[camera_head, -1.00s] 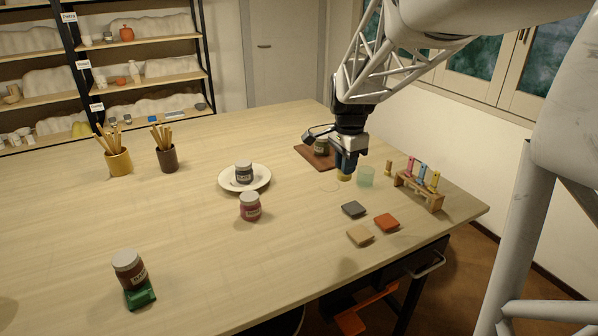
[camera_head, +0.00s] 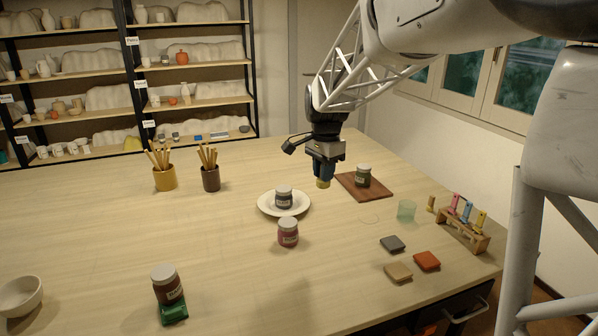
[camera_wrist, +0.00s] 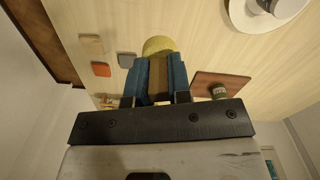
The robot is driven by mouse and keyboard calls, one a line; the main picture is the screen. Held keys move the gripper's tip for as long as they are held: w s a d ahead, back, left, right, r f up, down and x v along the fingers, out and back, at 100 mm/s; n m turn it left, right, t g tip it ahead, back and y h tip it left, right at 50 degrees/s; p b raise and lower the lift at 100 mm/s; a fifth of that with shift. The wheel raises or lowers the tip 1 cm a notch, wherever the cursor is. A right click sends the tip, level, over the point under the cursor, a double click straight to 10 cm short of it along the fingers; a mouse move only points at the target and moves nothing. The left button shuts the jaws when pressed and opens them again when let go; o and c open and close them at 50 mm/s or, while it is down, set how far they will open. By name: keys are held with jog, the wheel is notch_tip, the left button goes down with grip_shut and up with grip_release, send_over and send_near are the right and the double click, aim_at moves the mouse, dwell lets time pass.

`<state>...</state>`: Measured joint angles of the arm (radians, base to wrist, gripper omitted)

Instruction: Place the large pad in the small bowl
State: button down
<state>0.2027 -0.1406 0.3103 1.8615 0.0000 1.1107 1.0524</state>
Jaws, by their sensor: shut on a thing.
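My gripper (camera_head: 323,170) is shut on a pad with a round yellow head (camera_head: 323,183) and carries it above the table, between the white plate and the brown board. In the wrist view the yellow head (camera_wrist: 158,45) sticks out beyond the blue fingers (camera_wrist: 157,78), with a brown handle between them. I take this as the large pad. A small white bowl (camera_head: 20,296) stands at the far left front, cut by the picture's edge and well away from my gripper. Its inside shows only partly.
A jar stands on a white plate (camera_head: 263,205). A pink-labelled jar (camera_head: 288,233) is in front. A jar (camera_head: 167,285) sits on a green block (camera_head: 174,313) near the bowl. The left middle is mostly clear.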

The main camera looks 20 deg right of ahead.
jog(key=w+a+n, duration=0.2)
jog(key=w+a, duration=0.2)
jog(key=a, duration=0.6)
jog(key=w+a+n, duration=0.2)
jog(key=w+a, duration=0.3)
jog(key=a, duration=0.4)
jog(key=n, duration=1)
send_over(12, 286)
jog(key=s+d, duration=0.3)
jog(key=s, duration=0.1)
jog(key=f, duration=0.1)
jog(key=shift+w+f, duration=0.2)
jog(key=shift+f, duration=2.4)
jog(key=shift+f, duration=0.15)
jog(key=shift+f, duration=5.35)
